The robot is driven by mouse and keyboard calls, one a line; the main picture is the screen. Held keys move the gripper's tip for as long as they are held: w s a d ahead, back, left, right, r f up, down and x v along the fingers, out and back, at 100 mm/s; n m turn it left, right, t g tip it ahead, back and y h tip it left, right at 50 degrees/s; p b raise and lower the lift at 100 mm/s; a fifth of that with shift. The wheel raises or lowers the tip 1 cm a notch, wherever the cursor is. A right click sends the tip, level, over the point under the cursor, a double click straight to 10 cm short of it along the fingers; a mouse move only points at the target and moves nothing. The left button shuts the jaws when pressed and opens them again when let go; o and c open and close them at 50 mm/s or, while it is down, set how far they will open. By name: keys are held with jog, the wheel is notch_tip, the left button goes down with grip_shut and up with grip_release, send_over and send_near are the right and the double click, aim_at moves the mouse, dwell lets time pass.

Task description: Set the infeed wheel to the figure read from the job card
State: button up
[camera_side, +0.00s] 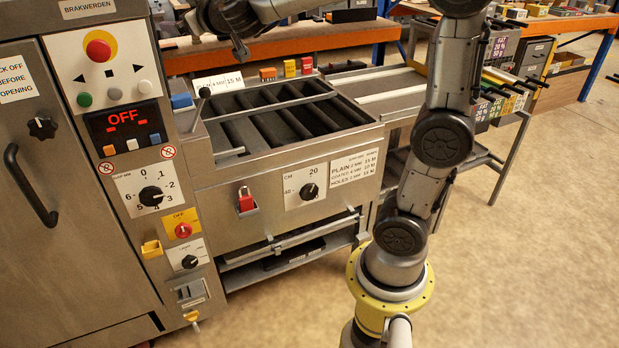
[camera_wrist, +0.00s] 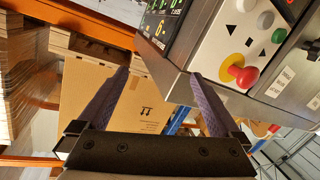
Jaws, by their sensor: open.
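A black dial (camera_side: 151,196) marked GAP MM, with figures 0 to 6, sits on the machine's front at left in the side view. Another black dial (camera_side: 309,191) marked CM, with 20 and 40 legible, sits on the front below the rollers. I cannot tell which is the infeed wheel. A small white card (camera_side: 218,82) at the roller bed's back edge ends in "15 M"; the rest is hard to read. A printed plate (camera_side: 354,168) lists PLAIN, COATED and HOLES with figures. In the wrist view my gripper (camera_wrist: 158,76) is open and empty, away from both dials.
The display (camera_side: 123,127) reads OFF. A red button (camera_side: 98,50) tops the control panel, which also fills the upper right of the wrist view. A cardboard box (camera_wrist: 110,100) lies behind my fingers. The floor at right is clear.

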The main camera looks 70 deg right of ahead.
aim_at(307, 193)
jog(key=s+d+f+m+g+h, duration=0.1)
jog(key=d+f+m+g+h, duration=0.3)
jog(key=d, duration=0.4)
jog(key=s+d+f+g, duration=0.5)
jog(key=s+f+g, duration=0.6)
jog(key=g, duration=0.4)
notch_tip(307, 193, down, 40)
jog(key=x, duration=1.3)
jog(key=shift+s+d, duration=0.3)
jog(key=shift+s, duration=0.05)
jog(key=c, duration=1.1)
